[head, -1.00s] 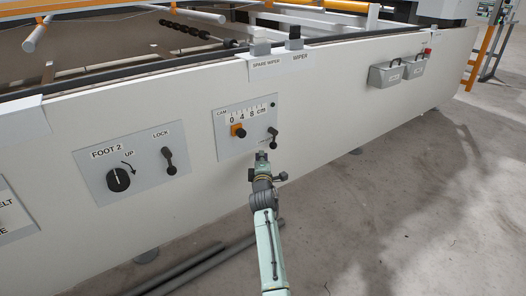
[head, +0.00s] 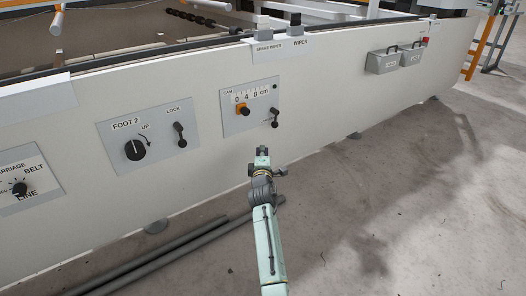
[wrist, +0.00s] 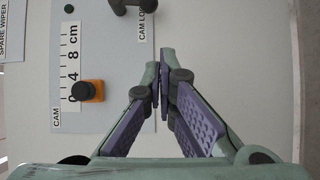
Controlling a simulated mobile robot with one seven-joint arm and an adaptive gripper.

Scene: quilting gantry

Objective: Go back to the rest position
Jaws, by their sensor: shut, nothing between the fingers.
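My gripper (head: 262,152) is in front of the long white machine side, below the cam panel (head: 232,122). In the wrist view my gripper's fingers (wrist: 160,85) are closed together at the tips with nothing between them. The lever also shows at the top of the wrist view (wrist: 122,8), apart from the fingertips.
Left of the cam panel are the foot 2 panel with its knob (head: 135,149) and lock lever (head: 180,135), and the carriage panel (head: 28,183). Grey pipes (head: 185,246) lie on the floor below. Open floor lies to the right.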

